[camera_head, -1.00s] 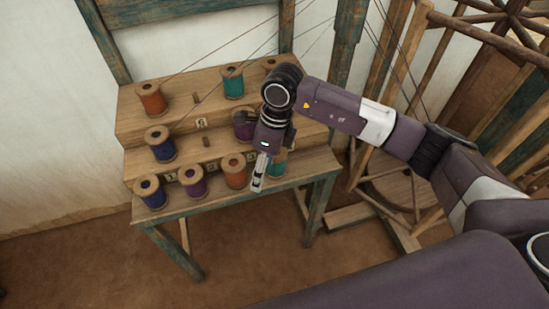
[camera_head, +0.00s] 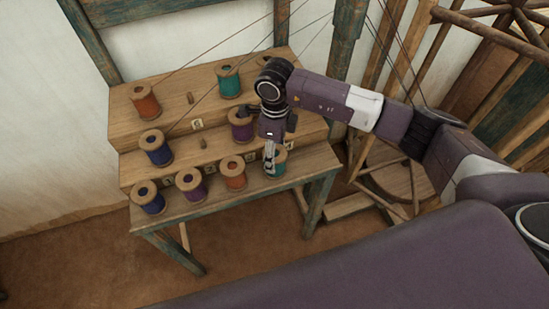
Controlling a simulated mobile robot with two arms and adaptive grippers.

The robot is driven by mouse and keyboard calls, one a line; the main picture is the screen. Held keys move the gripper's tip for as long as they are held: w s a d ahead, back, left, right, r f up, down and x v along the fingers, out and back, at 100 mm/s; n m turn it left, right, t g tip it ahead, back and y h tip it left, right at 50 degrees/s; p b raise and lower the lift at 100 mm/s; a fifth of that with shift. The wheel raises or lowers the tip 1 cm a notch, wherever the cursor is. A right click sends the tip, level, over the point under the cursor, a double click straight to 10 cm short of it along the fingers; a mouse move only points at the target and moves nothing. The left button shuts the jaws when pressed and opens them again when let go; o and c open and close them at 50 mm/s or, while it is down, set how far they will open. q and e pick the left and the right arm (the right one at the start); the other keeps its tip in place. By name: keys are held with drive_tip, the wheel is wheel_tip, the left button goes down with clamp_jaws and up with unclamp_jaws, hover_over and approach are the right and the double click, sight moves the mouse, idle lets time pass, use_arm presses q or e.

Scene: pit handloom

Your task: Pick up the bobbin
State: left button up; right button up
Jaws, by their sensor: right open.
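Several wound bobbins stand upright on a stepped wooden rack. On the front step, a teal bobbin (camera_head: 281,166) is at the right end, partly hidden by my right gripper (camera_head: 270,169). The gripper is open and points down, with its fingers at the teal bobbin's left side. I cannot tell whether they touch it. To the left stand an orange bobbin (camera_head: 234,176), a purple bobbin (camera_head: 190,186) and a blue bobbin (camera_head: 149,200). The middle step holds a blue bobbin (camera_head: 156,150) and a purple bobbin (camera_head: 241,126). My left gripper is out of view.
The rack's top step (camera_head: 172,98) holds an orange bobbin (camera_head: 144,102), a teal bobbin (camera_head: 229,82) and one mostly hidden behind my arm. Threads run up from the rack. A wooden wheel frame (camera_head: 480,60) stands at the right. The front floor is clear.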

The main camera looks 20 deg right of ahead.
wheel_tip(320, 180, down, 4)
drive_tip(key=shift+w+r+p, duration=0.15)
drive_tip(key=shift+r+p, duration=0.1)
drive_tip(key=shift+p, duration=0.35)
drive_tip(key=shift+f, duration=0.2)
drive_tip(key=shift+c, duration=0.8)
drive_tip(key=c, duration=0.8)
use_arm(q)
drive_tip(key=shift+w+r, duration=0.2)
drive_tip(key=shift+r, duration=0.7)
use_arm(e)
drive_tip(key=shift+c, duration=0.2)
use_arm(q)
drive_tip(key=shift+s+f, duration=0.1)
use_arm(e)
drive_tip(key=shift+r, duration=0.15)
